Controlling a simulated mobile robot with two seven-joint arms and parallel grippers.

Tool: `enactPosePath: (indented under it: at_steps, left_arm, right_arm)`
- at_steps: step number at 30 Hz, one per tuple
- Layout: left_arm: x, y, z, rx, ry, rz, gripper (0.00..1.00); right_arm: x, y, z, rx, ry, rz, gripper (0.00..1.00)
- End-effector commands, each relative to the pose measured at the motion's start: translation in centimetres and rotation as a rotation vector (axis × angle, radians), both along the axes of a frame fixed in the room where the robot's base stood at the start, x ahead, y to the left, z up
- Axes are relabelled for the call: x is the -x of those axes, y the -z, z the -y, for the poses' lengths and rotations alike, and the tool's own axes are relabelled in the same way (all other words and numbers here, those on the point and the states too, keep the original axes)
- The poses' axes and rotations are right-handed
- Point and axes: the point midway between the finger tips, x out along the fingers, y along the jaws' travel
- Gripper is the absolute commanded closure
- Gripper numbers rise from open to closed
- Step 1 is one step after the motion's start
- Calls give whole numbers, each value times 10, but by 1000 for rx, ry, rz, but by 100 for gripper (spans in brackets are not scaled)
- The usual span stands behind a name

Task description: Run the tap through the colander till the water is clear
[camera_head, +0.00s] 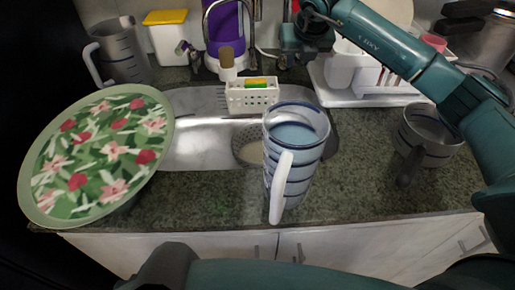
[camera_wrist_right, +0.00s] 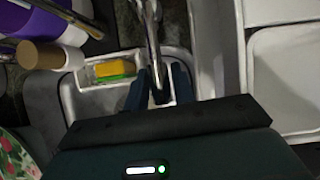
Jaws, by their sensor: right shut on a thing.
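The metal tap (camera_head: 228,5) stands behind the sink (camera_head: 195,140), its neck curving up past a purple container. In the right wrist view, its metal pipe (camera_wrist_right: 152,45) runs down between the fingers of my right gripper (camera_wrist_right: 157,88), which is shut on it. In the head view, my right gripper (camera_head: 288,58) is at the back of the sink, its fingers small and hard to make out. My left gripper is not seen; a teal arm link of mine crosses the bottom of the head view.
A blue-striped pitcher (camera_head: 290,165) stands before the sink, hiding part of it. A floral dish (camera_head: 95,150) covers the left counter. A pot (camera_head: 430,135) sits at right. A white caddy (camera_head: 250,100) holds a sponge. A white rack (camera_head: 350,75) is behind my right arm.

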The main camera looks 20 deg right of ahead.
Motion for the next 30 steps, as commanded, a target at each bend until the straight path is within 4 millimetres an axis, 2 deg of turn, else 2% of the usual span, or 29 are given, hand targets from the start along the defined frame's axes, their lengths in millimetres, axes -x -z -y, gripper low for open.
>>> enactPosePath:
  at_steps: [15,30]
  left_arm:
    - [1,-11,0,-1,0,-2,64]
    - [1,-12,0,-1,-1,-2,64]
  right_arm:
    - [-5,-21,1,-1,0,4,86]
    - [-6,-25,1,-1,0,4,86]
